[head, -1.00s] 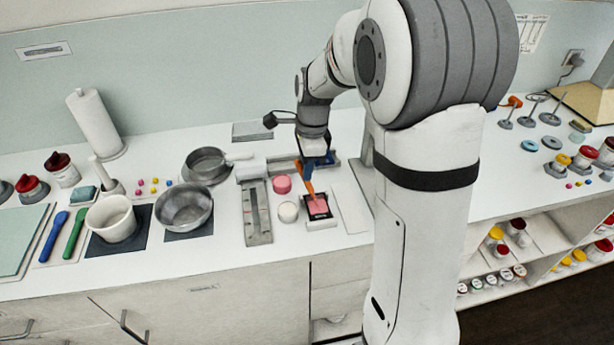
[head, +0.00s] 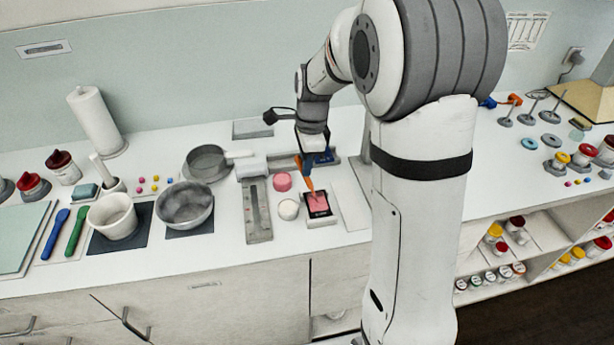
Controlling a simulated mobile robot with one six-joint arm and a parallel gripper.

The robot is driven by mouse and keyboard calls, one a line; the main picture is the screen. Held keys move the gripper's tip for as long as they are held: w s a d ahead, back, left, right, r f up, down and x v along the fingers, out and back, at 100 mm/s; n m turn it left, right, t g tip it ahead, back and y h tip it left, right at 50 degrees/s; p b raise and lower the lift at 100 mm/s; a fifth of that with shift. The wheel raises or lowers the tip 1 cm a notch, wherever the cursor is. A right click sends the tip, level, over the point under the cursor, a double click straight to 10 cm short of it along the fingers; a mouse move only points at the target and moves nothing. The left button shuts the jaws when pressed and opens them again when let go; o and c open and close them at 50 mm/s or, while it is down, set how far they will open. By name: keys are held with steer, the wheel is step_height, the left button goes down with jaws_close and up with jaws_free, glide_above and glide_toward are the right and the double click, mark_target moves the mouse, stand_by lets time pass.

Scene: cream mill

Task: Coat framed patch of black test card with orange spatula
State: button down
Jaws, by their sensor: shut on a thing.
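The black test card (head: 320,221) lies flat on the white counter near its front edge. A pink layer (head: 317,203) shows inside its dark frame; how evenly it covers the patch is too small to tell. My gripper (head: 309,160) is shut on the orange spatula (head: 307,182), above and behind the card. The spatula points down, tilted, with its tip at the pink patch; I cannot tell whether it touches. A pink round pot (head: 282,182) and a white round pot (head: 288,209) stand just left of the card.
A grey slotted block (head: 258,213) stands left of the pots. Two metal pans, a white mortar (head: 112,216), and blue and green spatulas (head: 75,233) lie farther left. A pale strip (head: 349,207) lies right of the card, close to my arm.

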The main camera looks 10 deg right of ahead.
steer(key=shift+s+p, duration=0.15)
steer(key=shift+p, duration=0.2)
steer(key=shift+w+p, duration=0.35)
steer(key=shift+w, duration=0.9)
stand_by(0.6)
steer(key=shift+r, duration=0.1)
step_height(320, 180, up, 4)
steer(key=p, duration=0.3)
stand_by(0.5)
